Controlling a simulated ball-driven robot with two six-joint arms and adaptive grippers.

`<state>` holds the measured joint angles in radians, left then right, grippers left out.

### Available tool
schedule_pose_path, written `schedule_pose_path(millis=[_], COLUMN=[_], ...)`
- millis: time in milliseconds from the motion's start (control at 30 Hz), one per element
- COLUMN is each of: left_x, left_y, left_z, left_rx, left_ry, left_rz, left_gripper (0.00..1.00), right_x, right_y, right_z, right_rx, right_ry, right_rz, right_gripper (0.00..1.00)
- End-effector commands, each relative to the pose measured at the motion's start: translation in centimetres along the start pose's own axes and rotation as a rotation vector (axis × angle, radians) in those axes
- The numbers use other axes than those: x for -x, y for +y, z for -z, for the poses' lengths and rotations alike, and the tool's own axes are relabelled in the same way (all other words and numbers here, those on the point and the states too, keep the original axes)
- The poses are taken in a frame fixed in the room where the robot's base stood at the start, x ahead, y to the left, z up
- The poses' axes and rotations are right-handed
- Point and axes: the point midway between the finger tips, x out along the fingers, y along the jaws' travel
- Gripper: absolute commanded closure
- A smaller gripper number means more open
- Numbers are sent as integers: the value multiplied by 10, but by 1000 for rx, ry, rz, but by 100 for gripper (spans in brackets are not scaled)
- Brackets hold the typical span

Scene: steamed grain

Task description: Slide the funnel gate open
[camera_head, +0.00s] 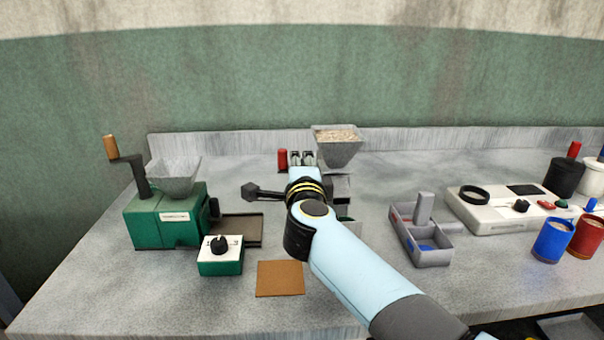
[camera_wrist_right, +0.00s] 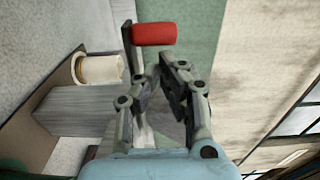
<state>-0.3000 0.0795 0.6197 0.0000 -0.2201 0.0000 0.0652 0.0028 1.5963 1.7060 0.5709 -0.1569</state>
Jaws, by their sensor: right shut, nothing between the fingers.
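The grey funnel (camera_head: 336,152) holds pale grain and stands at the back middle of the counter. A red handle (camera_head: 282,159) shows just left of my right gripper (camera_head: 302,158); in the right wrist view, the red handle (camera_wrist_right: 153,33) is on a thin metal bar (camera_wrist_right: 127,48). My right gripper (camera_wrist_right: 167,82) is shut and empty, its fingertips just below the red handle in that view. I cannot tell whether they touch the bar. The gate plate cannot be made out; my right arm hides the area below the funnel. My left gripper is not in view.
A green grinder (camera_head: 165,222) with a crank stands at left, beside a green box with a black knob (camera_head: 220,262). A brown mat (camera_head: 280,278) lies in front. A grey divided tray (camera_head: 432,258), a white device (camera_head: 485,218) and several cups are at right.

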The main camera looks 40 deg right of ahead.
Motion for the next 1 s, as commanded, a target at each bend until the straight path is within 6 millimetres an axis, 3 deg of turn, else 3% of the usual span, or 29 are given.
schedule_pose_path(millis=[367,633,1000], left_x=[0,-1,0], left_y=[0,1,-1], left_z=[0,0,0], left_rx=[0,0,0], left_ry=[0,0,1], left_rz=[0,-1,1], left_gripper=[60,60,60], right_x=[-2,-1,-1], right_y=[0,0,-1], right_z=[-2,-36,-37], right_rx=[-1,-2,-1], right_ry=[0,0,-1], right_rz=[0,-1,0], right_gripper=[100,100,100])
